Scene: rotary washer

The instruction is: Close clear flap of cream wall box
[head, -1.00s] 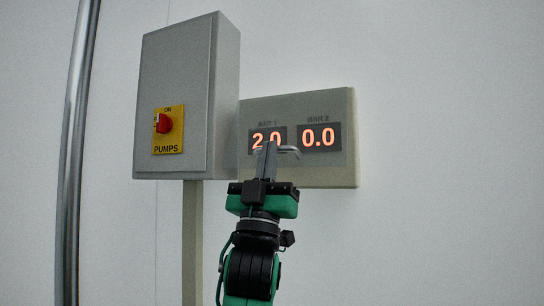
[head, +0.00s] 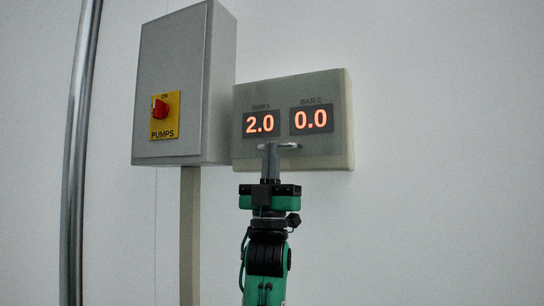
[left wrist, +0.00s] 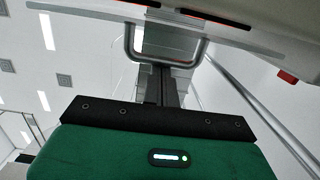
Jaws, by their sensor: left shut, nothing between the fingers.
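The cream wall box (head: 343,158) hangs on the wall with two lit readouts, 2.0 and 0.0. A clear flap (head: 284,120) appears to lie over its front; it is hard to see, and I cannot tell if it is fully flush. A pale bar handle (head: 290,146) shows at its lower edge, and as a U-shaped bar in the left wrist view (left wrist: 130,42). My left gripper (head: 270,147) is shut and empty, pointing up, with its fingertips at the handle below the readouts. Contact is unclear. My right gripper is not in view.
A grey pump cabinet (head: 185,60) with a red knob (head: 160,108) on a yellow plate stands close left of the box. A post (head: 190,235) runs below it. A metal pipe (head: 75,170) stands at far left. The wall to the right is clear.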

